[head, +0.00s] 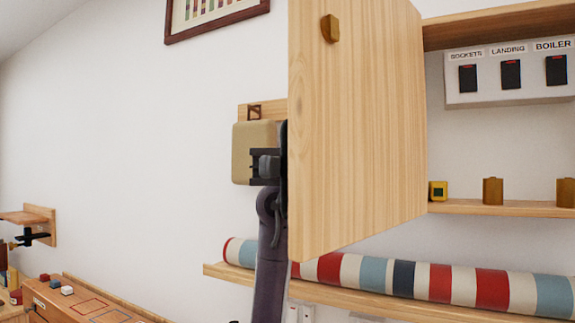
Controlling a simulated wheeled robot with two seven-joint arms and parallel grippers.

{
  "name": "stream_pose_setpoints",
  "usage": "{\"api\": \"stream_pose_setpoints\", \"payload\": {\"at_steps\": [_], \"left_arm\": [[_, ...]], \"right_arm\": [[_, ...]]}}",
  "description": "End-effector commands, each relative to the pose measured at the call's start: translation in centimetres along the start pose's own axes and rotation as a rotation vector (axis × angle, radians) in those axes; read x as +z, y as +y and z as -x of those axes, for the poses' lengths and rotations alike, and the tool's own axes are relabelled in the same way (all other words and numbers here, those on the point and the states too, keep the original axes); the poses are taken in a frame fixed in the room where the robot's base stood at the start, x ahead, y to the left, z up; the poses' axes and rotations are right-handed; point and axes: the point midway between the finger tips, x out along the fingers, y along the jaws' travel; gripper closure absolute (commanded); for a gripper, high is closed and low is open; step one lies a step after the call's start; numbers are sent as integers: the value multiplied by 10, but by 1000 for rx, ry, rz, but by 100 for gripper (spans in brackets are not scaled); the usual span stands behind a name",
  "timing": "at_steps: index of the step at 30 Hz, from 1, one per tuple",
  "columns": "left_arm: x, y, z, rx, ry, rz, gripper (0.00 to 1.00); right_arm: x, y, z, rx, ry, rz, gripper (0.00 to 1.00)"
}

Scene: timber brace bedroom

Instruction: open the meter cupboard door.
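The meter cupboard door (362,125) is a pale wooden panel that stands swung out to the left, with the cupboard's inside showing on the right. A small brass-coloured knob (330,28) sits high on its visible face. My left gripper (266,165) is dark and stands beside the door's left edge, partly hidden by it, overlapping a beige box. I cannot tell whether it touches the door or whether its fingers are open. My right gripper is not in view.
The cupboard holds a switch panel (510,94) labelled sockets, landing and boiler. A shelf (500,209) below carries small brass and yellow blocks. A striped roll (455,285) lies on a lower ledge. The beige box (252,150) is behind my gripper. A wooden desk (60,306) stands at lower left.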

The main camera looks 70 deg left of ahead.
Motion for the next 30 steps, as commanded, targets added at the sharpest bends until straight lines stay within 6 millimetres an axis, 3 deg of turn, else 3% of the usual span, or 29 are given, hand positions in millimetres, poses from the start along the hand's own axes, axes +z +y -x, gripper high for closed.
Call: {"api": "stream_pose_setpoints", "payload": {"at_steps": [9,21,30], "left_arm": [[1,0,4,2,-3,0,84],[2,0,65,1,-3,0,84],[0,-1,79,2,-1,-1,84]], "right_arm": [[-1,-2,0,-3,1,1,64],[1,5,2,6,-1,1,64],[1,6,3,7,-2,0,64]]}}
